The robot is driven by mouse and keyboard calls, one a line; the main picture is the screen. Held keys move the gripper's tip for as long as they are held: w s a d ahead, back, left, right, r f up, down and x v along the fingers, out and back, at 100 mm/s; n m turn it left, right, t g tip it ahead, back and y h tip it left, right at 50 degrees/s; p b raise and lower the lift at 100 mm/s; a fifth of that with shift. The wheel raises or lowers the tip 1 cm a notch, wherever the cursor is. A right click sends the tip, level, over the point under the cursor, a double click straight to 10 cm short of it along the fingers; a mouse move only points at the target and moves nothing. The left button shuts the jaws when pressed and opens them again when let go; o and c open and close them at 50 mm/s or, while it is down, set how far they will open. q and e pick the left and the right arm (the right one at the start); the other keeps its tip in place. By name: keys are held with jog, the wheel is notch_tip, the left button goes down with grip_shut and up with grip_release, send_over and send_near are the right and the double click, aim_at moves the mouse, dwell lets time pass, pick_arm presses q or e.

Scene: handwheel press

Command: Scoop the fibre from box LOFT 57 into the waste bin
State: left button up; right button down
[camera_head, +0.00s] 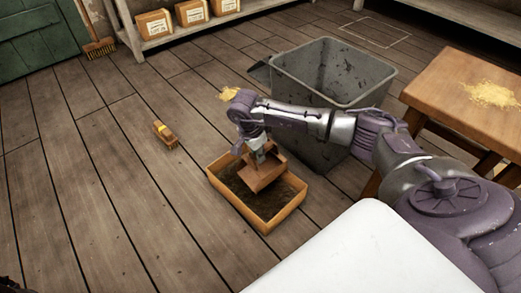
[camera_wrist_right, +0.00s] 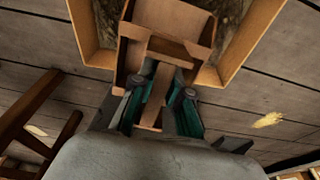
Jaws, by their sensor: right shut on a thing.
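A wooden box (camera_head: 285,212) stands open on the floor at the middle, with dark brown loose material (camera_head: 240,190) inside; no label on it is readable. My right gripper (camera_head: 262,151) is over the box, shut on the handle of a brown wooden scoop (camera_head: 263,177). The scoop is tilted and sits at or just above the material; I cannot tell whether it touches. In the right wrist view the scoop (camera_wrist_right: 168,19) looks empty, in front of the box (camera_wrist_right: 247,42). A grey waste bin (camera_head: 300,75) stands behind my right forearm, which hides part of it. My left gripper is out of view.
A wooden table (camera_head: 450,90) at the right bears a yellowish pile (camera_head: 488,95). Another yellowish patch (camera_head: 229,93) lies on the floor. A brush (camera_head: 165,134) lies left of the box. Boxes (camera_head: 153,24) stand on a back shelf.

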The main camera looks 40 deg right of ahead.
aim_at(251, 163)
jog(key=shift+h, duration=0.7)
jog(key=f+b, duration=0.1)
jog(key=a+f+b, duration=0.1)
jog(key=f, duration=0.1)
jog(key=f+b, duration=0.1)
jog(key=shift+a+f, duration=0.2)
jog(key=shift+a, duration=0.05)
jog(key=shift+a+f+b, duration=0.2)
jog(key=shift+b, duration=0.1)
jog(key=shift+a+f, duration=1)
jog(key=shift+a, duration=0.25)
